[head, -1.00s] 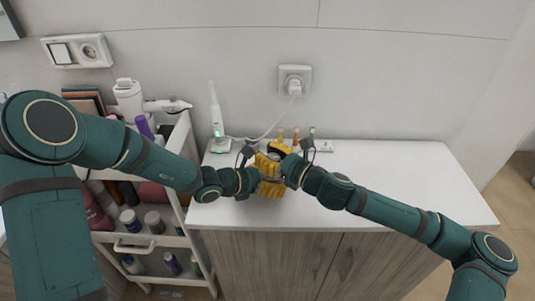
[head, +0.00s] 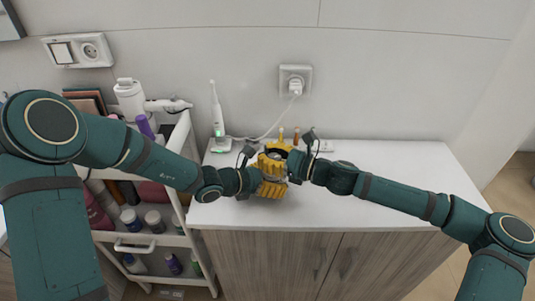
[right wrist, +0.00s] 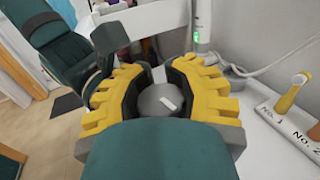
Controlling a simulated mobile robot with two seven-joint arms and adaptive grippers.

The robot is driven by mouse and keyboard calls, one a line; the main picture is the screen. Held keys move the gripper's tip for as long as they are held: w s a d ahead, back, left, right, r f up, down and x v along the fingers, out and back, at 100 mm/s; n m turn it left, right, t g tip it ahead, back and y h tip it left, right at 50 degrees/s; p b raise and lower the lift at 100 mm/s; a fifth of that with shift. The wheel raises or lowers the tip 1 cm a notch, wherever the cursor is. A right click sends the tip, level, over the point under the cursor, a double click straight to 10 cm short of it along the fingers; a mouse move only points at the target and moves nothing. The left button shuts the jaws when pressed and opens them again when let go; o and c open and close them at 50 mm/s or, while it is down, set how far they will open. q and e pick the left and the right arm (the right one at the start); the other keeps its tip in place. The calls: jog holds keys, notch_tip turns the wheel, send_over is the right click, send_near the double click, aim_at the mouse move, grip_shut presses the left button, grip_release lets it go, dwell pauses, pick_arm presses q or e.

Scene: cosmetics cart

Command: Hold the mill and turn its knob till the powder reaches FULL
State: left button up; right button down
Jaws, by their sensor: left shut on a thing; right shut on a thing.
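My left gripper (head: 269,184) comes in from the left, its ribbed yellow fingers low around the mill over the white counter. My right gripper (head: 279,151) reaches in from the right, just above it, at the mill's top. In the right wrist view, the right gripper's yellow fingers (right wrist: 160,78) with dark inner pads close on both sides of a round grey knob (right wrist: 153,103). The knob carries a short white mark. The mill's body is mostly hidden by the fingers. The powder and the FULL mark cannot be made out.
An electric toothbrush (head: 217,115) stands at the counter's back left. A cord runs to the wall socket (head: 294,79). A white cart (head: 140,240) with bottles stands left. The counter's right is clear.

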jog(key=n+g, duration=0.2)
jog(key=g, duration=0.1)
jog(key=n+g, duration=0.2)
jog(key=g, duration=0.1)
jog(key=n+g+y, duration=0.1)
jog(key=n+g, duration=0.1)
jog(key=g, duration=0.1)
jog(key=shift+s+g, duration=0.35)
jog(key=shift+g, duration=0.05)
jog(key=n+g, duration=0.1)
jog(key=n+g+h, duration=0.1)
jog(key=g, duration=0.1)
jog(key=n+g, duration=0.1)
jog(key=g, duration=0.1)
jog(key=shift+s+d+n, duration=0.1)
jog(key=shift+s+n, duration=0.15)
jog(key=shift+n, duration=0.05)
jog(key=shift+s+d+f+n+g+h, duration=0.1)
jog(key=shift+n+g+h, duration=0.6)
jog(key=shift+g, duration=0.25)
jog(key=shift+s+d+n+g+h, duration=0.1)
jog(key=shift+n+g+h, duration=0.6)
jog(key=shift+g, duration=0.25)
jog(key=c, duration=0.8)
grip_release()
jog(key=shift+s, duration=0.1)
jog(key=shift+a, duration=0.1)
